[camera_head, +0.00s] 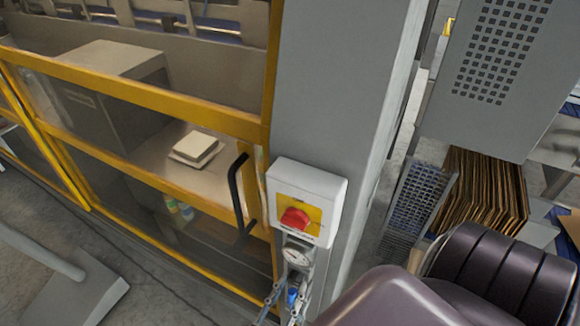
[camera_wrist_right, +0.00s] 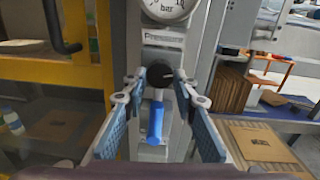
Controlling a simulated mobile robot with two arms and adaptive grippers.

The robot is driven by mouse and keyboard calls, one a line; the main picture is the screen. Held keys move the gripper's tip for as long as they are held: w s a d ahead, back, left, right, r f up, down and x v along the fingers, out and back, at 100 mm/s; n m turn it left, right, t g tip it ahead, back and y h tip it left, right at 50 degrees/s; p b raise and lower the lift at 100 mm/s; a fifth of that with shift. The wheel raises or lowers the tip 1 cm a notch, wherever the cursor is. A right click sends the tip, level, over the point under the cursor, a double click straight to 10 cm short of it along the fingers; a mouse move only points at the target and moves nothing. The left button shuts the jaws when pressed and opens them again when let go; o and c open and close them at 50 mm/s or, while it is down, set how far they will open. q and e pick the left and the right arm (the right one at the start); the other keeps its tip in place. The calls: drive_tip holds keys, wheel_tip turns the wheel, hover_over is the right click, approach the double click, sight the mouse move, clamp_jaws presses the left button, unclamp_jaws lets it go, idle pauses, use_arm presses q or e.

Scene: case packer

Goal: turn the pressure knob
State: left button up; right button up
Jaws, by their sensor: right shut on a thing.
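The black pressure knob (camera_wrist_right: 160,74) sits below the round pressure gauge (camera_wrist_right: 168,6) on the grey post in the right wrist view. My right gripper (camera_wrist_right: 158,82) has its two blue-padded fingers on either side of the knob and is shut on it. A blue cylindrical part (camera_wrist_right: 155,122) hangs below the knob between the fingers. In the head view the gauge (camera_head: 297,256) shows under the red switch, with my right gripper (camera_head: 288,288) just below it. The knob is hard to make out there. My left gripper is not in view.
A white box with a red rotary switch (camera_head: 296,218) is just above the gauge. A yellow-framed guard door (camera_head: 150,98) with a black handle (camera_head: 237,195) stands to the left. Flat cardboard (camera_head: 485,195) stands to the right.

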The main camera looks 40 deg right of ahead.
drive_tip(key=m+b, duration=0.1)
drive_tip(key=m, duration=0.2)
drive_tip(key=shift+m, duration=0.4)
drive_tip(key=shift+w+m+b, duration=0.1)
drive_tip(key=shift+m+b, duration=0.3)
drive_tip(key=shift+m, duration=1)
drive_tip(key=o, duration=1.2)
drive_tip(key=shift+d, duration=0.1)
drive_tip(key=shift+c, duration=0.2)
